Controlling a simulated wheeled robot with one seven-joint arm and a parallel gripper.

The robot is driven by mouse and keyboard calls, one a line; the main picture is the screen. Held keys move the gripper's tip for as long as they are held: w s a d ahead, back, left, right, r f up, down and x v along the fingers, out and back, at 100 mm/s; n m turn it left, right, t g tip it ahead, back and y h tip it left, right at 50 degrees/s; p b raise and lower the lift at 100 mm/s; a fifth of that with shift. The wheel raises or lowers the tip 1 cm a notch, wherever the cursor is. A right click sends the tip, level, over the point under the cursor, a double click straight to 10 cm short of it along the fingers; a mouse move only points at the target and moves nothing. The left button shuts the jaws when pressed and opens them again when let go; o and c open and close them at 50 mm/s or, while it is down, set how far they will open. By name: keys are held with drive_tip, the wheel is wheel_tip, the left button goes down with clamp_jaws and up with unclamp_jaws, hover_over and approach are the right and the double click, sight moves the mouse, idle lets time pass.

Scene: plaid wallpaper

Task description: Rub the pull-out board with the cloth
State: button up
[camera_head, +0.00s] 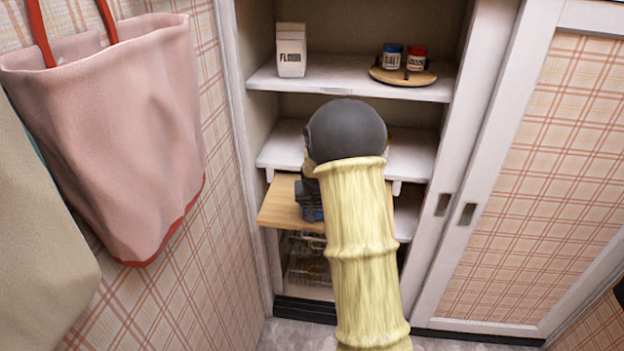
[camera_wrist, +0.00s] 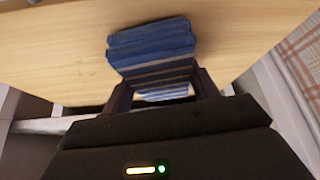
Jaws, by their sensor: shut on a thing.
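The pull-out board (camera_head: 279,204) is a light wooden shelf that sticks out of the cupboard below the white shelves. In the wrist view the board (camera_wrist: 60,45) fills the upper part of the picture. My gripper (camera_wrist: 160,92) is shut on a folded blue striped cloth (camera_wrist: 150,42) and holds it at the board. I cannot tell how firmly the cloth touches the wood.
White shelves (camera_head: 340,85) are above the board, with a flour carton (camera_head: 291,51) and a round wooden tray (camera_head: 402,77) holding jars. A wire basket (camera_head: 306,266) is below. A pink bag (camera_head: 115,130) hangs at left. A sliding door (camera_head: 535,175) is at right.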

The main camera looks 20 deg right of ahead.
drive_tip(key=r, duration=0.2)
drive_tip(key=d+p, duration=0.1)
drive_tip(key=shift+s+r, duration=0.25)
drive_tip(key=shift+r, duration=0.15)
drive_tip(key=shift+w+a+r+p, duration=0.1)
drive_tip(key=shift+a+r+p, duration=0.15)
drive_tip(key=shift+r+p, duration=0.25)
drive_tip(key=shift+w+a+r+p, duration=0.1)
drive_tip(key=shift+a+r+p, duration=0.1)
drive_tip(key=shift+r+p, duration=0.3)
drive_tip(key=shift+s+d+r+p, duration=0.15)
drive_tip(key=shift+r+p, duration=0.6)
drive_tip(key=shift+r, duration=0.5)
drive_tip(key=shift+f, duration=0.1)
